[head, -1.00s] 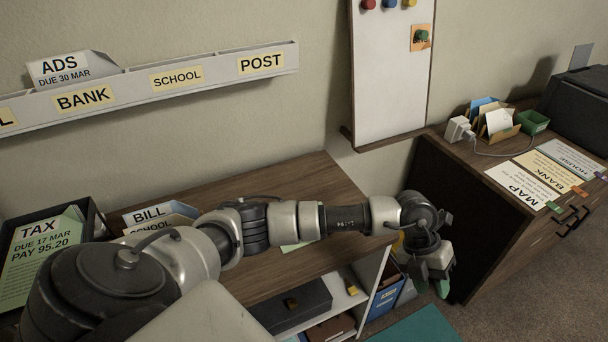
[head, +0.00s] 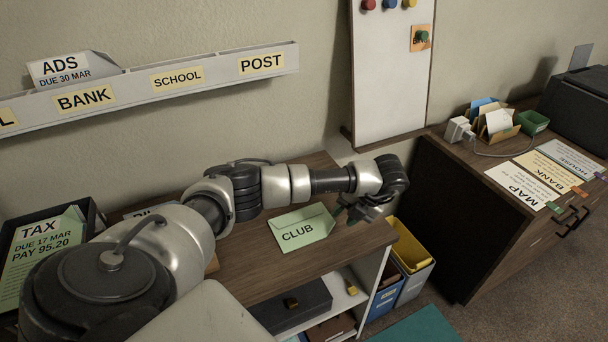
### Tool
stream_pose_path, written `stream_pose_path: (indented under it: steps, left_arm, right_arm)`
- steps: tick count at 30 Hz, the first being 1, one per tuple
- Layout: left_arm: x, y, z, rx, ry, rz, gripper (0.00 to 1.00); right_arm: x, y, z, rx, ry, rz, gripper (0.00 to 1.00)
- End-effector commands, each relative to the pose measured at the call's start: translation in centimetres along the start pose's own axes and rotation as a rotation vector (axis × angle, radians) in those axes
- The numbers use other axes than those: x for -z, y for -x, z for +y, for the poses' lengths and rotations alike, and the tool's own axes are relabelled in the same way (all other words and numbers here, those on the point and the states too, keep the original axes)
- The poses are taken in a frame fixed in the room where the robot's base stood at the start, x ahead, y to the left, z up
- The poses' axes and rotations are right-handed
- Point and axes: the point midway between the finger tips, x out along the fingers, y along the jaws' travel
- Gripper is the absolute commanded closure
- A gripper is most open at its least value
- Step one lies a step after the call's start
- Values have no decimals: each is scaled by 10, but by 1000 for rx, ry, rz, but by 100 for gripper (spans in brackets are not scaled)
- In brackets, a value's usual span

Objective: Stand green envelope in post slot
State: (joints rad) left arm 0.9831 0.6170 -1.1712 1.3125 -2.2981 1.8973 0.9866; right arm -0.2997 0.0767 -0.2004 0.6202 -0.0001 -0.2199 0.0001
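A pale green envelope (head: 303,229) marked CLUB lies flat on the wooden desk top, near its right end. The grey wall rack carries a POST label (head: 261,63) at its right end; no envelope shows above that slot. My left gripper (head: 345,213) is just right of the envelope, low over the desk's right edge. Its fingers look apart, with nothing seen between them; I cannot tell whether a fingertip touches the envelope. My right gripper is out of view.
An ADS envelope (head: 66,69) stands in the rack's left part. A black tray with a green TAX sheet (head: 40,262) is at left. My arm partly hides the BILL papers. Blue and yellow bins (head: 411,256) stand below the desk's right end.

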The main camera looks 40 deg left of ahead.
Motion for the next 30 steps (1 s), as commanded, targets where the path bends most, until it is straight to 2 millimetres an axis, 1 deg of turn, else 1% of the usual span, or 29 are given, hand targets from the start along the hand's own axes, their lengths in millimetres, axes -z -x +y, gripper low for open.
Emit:
stream_pose_path:
  steps: [3,7,10,16,21,23,30]
  left_arm:
    - [2,-19,2,-3,1,4,66]
    - [2,-36,1,0,0,3,66]
    - [2,-41,0,0,0,2,66]
    - [1,-41,0,1,0,1,66]
    - [1,-41,0,1,-1,1,92]
    - [1,-41,0,1,-1,1,100]
    - [1,-40,0,1,-1,1,100]
  right_arm:
    - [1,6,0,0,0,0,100]
    - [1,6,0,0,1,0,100]
    - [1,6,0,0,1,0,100]
    - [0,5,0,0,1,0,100]
    - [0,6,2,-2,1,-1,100]
    - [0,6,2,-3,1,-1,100]
    - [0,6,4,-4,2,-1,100]
